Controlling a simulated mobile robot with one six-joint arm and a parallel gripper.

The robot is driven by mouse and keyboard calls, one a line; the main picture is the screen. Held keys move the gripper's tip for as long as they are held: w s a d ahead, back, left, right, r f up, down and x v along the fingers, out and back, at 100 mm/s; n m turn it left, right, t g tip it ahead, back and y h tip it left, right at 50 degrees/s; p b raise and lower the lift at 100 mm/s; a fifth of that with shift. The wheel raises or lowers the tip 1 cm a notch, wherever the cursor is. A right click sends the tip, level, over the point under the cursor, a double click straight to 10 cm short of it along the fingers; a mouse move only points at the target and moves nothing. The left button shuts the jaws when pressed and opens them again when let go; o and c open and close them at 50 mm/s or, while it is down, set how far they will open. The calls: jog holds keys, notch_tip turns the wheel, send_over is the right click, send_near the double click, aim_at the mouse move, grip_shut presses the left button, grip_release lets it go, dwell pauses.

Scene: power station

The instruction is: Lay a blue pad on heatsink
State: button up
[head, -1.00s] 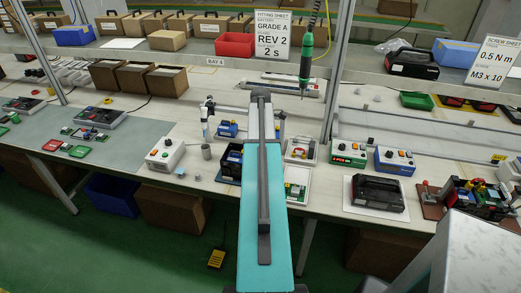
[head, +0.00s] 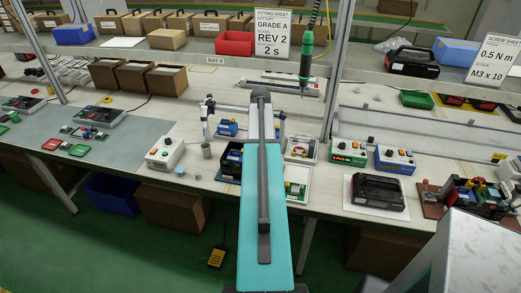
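My teal and grey arm (head: 263,205) reaches forward over the middle of the bench and covers part of it. My gripper cannot be made out; the arm hides the area at its far end. A white tray (head: 309,176) just right of the arm holds small green and teal pieces. I cannot tell whether a blue pad is among them. A board fixture (head: 98,115) lies on the grey mat at left, with small red and green pieces near it. No heatsink can be told for sure at this size.
A white control box (head: 165,153), a green box (head: 349,151) and a blue box (head: 395,160) stand on the bench. A black case (head: 378,191) lies on a white sheet at right. A green-tipped driver (head: 306,62) hangs above. Cardboard boxes (head: 166,81) line the back.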

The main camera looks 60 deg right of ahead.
jog(key=shift+f, duration=0.25)
dwell(0.3)
jog(key=o, duration=1.5)
jog(key=shift+r, duration=0.15)
jog(key=shift+r+p, duration=1.75)
jog(key=shift+r, duration=1.15)
jog(key=shift+s, duration=0.15)
